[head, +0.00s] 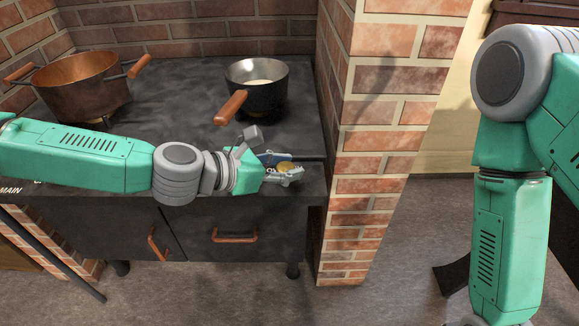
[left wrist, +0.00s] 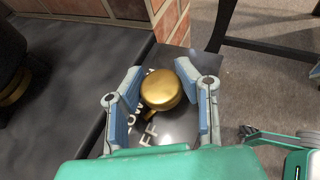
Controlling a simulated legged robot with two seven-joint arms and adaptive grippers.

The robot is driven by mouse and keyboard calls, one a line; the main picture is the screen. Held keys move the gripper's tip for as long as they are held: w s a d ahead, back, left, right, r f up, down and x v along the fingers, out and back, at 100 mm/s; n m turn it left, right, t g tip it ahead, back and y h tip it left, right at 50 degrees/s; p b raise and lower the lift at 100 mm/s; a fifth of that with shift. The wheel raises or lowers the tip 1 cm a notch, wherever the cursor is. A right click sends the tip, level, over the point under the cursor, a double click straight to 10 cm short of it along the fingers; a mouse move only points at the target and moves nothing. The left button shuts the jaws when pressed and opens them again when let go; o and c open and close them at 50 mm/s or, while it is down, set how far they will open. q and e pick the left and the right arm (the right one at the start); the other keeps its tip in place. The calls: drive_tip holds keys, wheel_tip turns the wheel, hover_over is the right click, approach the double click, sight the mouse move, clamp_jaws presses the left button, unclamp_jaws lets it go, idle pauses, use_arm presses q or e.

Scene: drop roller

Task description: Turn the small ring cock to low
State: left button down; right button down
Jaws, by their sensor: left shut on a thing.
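The small ring cock is a round brass knob (left wrist: 161,89) on the dark stove front at its right end. White lettering (left wrist: 139,118) beside the knob is partly covered; parts of LOW and OFF can be read. I cannot tell the knob's exact setting.
A dark saucepan (head: 264,97) with a wooden handle sits on the stove top behind my left gripper. A copper pot (head: 80,86) stands at the back left. A brick pillar (head: 365,150) rises close to the right of the left gripper. Drawers (head: 236,228) are below.

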use_arm(q)
drive_tip(key=m+g+h, duration=0.1)
drive_tip(key=m+g, duration=0.1)
drive_tip(key=shift+a+m+g, duration=0.15)
drive_tip(key=shift+m+g, duration=0.15)
drive_tip(key=shift+g, duration=0.1)
drive_tip(key=m+g+p, duration=0.2)
drive_tip(key=m+g, duration=0.1)
drive_tip(key=shift+g+h, duration=0.4)
drive_tip(key=shift+a+f+m+g, duration=0.1)
drive_tip(key=shift+m+g, duration=0.5)
drive_tip(key=c, duration=1.1)
unclamp_jaws()
drive_tip(key=shift+a, duration=0.25)
drive_tip(key=shift+d, duration=0.35)
drive_tip(key=shift+s+d, duration=0.1)
drive_tip(key=shift+d, duration=0.05)
